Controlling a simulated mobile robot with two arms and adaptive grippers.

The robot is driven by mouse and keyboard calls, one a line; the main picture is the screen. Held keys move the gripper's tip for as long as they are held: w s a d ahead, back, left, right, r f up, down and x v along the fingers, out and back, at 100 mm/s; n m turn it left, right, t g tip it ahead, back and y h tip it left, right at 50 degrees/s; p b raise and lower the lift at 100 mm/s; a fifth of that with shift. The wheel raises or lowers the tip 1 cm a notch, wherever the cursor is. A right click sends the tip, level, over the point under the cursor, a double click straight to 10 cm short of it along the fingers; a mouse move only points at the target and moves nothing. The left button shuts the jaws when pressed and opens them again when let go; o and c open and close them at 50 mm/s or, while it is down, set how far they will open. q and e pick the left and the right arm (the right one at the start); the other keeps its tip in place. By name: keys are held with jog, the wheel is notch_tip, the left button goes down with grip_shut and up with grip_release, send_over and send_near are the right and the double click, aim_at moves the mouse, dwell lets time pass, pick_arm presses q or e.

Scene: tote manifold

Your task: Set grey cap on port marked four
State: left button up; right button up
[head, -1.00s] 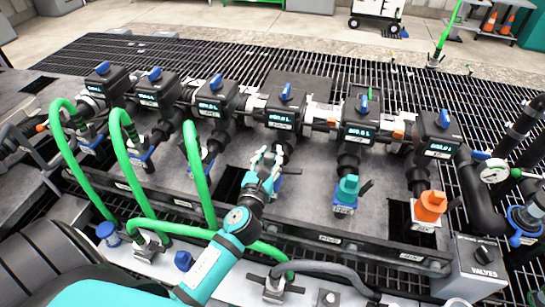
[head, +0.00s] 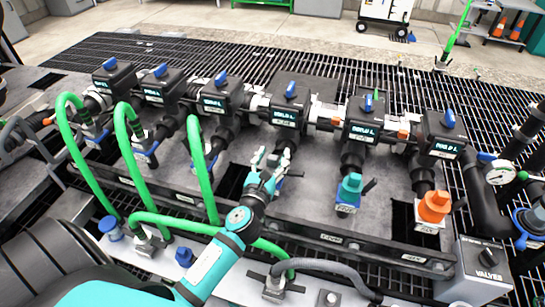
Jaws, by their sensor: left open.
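My left gripper (head: 273,158) is open at the fourth outlet from the left, below the fourth black meter (head: 290,106). Its light fingers and wrist hide most of that port. I cannot make out a grey cap there, nor whether one sits between the fingers or on the port. The marking on the port is not readable. The fifth outlet has a teal cap (head: 350,186) and the sixth an orange cap (head: 433,206). My right gripper is not in view.
Green hoses (head: 200,170) arch from the three left outlets. A valve box (head: 484,268) and pressure gauge (head: 499,172) stand at the right. Floor grating lies behind the manifold.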

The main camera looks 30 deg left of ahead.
pick_arm(q)
jog(key=shift+s+f, duration=0.1)
jog(key=v, duration=1.2)
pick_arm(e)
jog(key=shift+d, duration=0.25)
